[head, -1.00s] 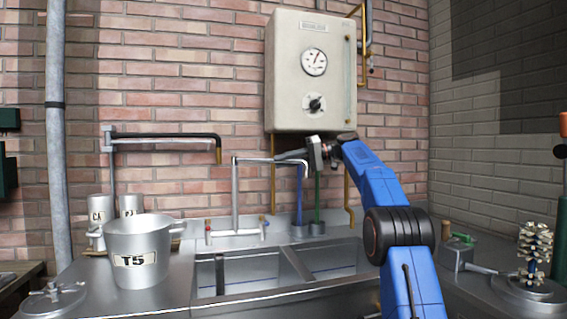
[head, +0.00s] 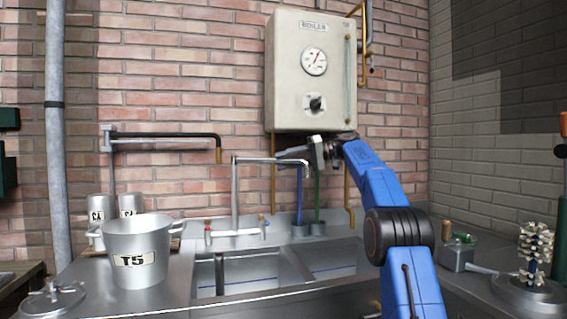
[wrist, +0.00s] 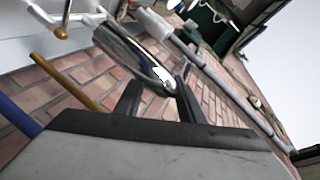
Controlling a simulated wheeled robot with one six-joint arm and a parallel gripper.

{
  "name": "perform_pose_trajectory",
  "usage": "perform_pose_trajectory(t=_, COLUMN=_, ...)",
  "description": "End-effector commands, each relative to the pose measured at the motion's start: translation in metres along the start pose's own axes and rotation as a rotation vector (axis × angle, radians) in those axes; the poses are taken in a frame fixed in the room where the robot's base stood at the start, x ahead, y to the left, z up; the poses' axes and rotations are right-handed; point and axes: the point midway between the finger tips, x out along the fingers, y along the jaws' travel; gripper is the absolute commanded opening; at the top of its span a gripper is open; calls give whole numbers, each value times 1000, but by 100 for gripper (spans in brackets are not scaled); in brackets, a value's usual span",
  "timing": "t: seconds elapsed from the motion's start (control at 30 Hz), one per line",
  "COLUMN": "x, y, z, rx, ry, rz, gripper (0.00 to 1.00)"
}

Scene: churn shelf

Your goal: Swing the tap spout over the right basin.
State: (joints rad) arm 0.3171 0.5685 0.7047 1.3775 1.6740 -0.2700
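The chrome tap spout (head: 272,160) runs to the right from its upright pipe (head: 235,197), and its tip turns down near the divider between the left basin (head: 240,270) and the right basin (head: 335,260). I cannot tell exactly which basin the tip is over. My gripper (head: 288,154) is at the spout's outer end, partly behind it in the head view. In the wrist view my gripper (wrist: 158,85) has its two dark fingers apart, with the shiny spout (wrist: 130,50) beyond and partly between the tips. Contact cannot be told.
A cream boiler (head: 312,80) hangs on the brick wall close above my gripper. Green and blue pipes (head: 317,195) rise behind the basins. A T5 pail (head: 137,250) stands left of the basins. A wall-mounted pipe arm (head: 165,138) is at the left.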

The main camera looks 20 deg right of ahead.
Motion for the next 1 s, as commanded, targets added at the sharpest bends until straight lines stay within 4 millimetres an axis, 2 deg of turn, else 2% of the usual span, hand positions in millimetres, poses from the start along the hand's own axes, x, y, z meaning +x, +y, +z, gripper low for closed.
perform_pose_trajectory(t=0.4, x=-73, y=1, z=-1, rx=0, ry=3, rz=2, gripper=36)
perform_pose_trajectory(t=0.6, x=-101, y=1, z=-1, rx=0, ry=2, rz=0, gripper=36)
perform_pose_trajectory(t=0.8, x=-113, y=2, z=0, rx=1, ry=1, rz=1, gripper=36)
perform_pose_trajectory(t=1.0, x=-114, y=1, z=0, rx=1, ry=0, rz=0, gripper=36)
